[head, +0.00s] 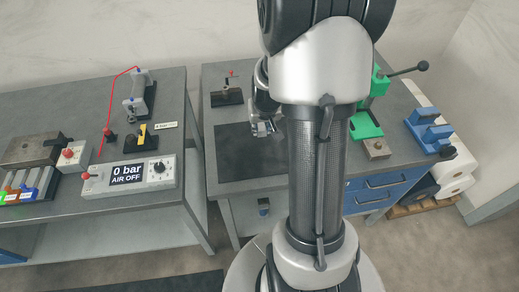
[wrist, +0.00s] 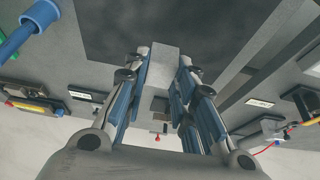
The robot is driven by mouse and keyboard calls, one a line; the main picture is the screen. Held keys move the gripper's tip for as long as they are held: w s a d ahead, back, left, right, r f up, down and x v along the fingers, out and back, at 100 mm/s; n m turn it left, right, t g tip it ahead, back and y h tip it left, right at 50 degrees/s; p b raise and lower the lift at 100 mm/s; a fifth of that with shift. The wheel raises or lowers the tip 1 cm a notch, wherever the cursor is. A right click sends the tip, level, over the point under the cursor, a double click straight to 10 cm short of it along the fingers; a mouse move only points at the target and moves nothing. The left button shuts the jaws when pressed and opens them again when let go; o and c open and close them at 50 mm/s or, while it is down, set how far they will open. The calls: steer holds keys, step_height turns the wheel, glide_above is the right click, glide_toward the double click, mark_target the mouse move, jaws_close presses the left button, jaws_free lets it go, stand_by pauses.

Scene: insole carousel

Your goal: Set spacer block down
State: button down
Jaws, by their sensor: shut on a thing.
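My gripper (head: 263,128) is over the dark mat (head: 238,162) on the right-hand bench in the head view, partly hidden by my own arm. In the wrist view my gripper (wrist: 164,62) has its two blue-padded fingers on either side of a light grey spacer block (wrist: 163,64) and is shut on it. The dark mat (wrist: 110,22) also shows beyond the fingertips in the wrist view. In the head view the block is too small and covered to make out clearly. I cannot tell whether the block touches the mat.
A small dark fixture (head: 227,97) stands behind the mat. A green lever press (head: 366,122) and a blue stand (head: 428,130) are to the right. The left bench carries a control box (head: 128,174) reading 0 bar, AIR OFF. The mat's visible part is clear.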

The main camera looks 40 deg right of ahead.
mark_target(262, 136)
step_height(262, 136, down, 6)
steer(key=b, duration=0.3)
steer(key=shift+f, duration=0.2)
step_height(262, 136, down, 4)
steer(key=b, duration=0.3)
steer(key=shift+a+f+b, duration=0.1)
steer(key=shift+f+b, duration=0.05)
steer(key=shift+b, duration=0.15)
steer(key=shift+f, duration=0.1)
steer(key=c, duration=1.3)
jaws_free()
